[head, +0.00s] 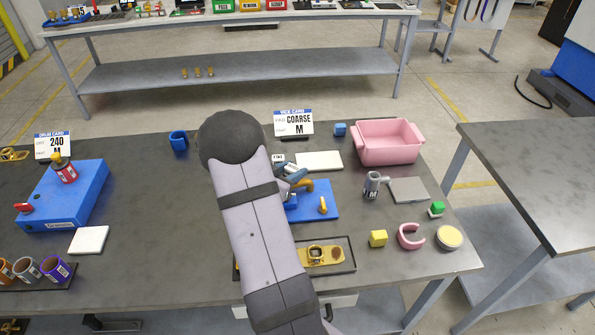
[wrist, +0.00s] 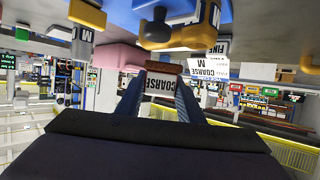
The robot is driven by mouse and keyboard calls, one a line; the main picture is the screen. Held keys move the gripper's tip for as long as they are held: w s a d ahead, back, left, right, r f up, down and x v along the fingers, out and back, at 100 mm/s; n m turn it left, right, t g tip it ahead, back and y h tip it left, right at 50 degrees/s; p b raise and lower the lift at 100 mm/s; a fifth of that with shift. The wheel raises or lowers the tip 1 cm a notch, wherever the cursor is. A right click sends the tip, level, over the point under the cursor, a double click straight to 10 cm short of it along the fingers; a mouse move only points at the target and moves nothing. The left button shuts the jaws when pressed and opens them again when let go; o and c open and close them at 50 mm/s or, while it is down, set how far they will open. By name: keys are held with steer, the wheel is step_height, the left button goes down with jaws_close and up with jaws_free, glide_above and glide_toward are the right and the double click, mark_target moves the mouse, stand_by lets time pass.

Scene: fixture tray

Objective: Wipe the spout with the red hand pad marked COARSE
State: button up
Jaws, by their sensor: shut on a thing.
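My gripper (wrist: 160,95) is shut on the hand pad (wrist: 166,70), which shows a white COARSE label and a brownish-red strip along its far edge. In the head view my gripper's blue fingers (head: 292,173) are over the blue plate (head: 328,214), and my arm hides part of both. The brass-coloured spout (head: 305,185) stands on this plate. In the wrist view the spout (wrist: 185,40) is just beyond the red strip. I cannot tell whether pad and spout touch. The pad's face is mostly hidden.
A card marked COARSE M (head: 293,122) stands behind, near a white tile (head: 319,161). A pink bin (head: 388,145), grey cup (head: 372,187) and grey tile (head: 408,190) are to the right. A dark tray (head: 342,266) with brass parts lies in front. A blue box (head: 63,195) stands left.

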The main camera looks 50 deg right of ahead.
steer(key=shift+s+r+p, duration=0.15)
steer(key=shift+r+p, duration=2.25)
steer(key=shift+r, duration=0.5)
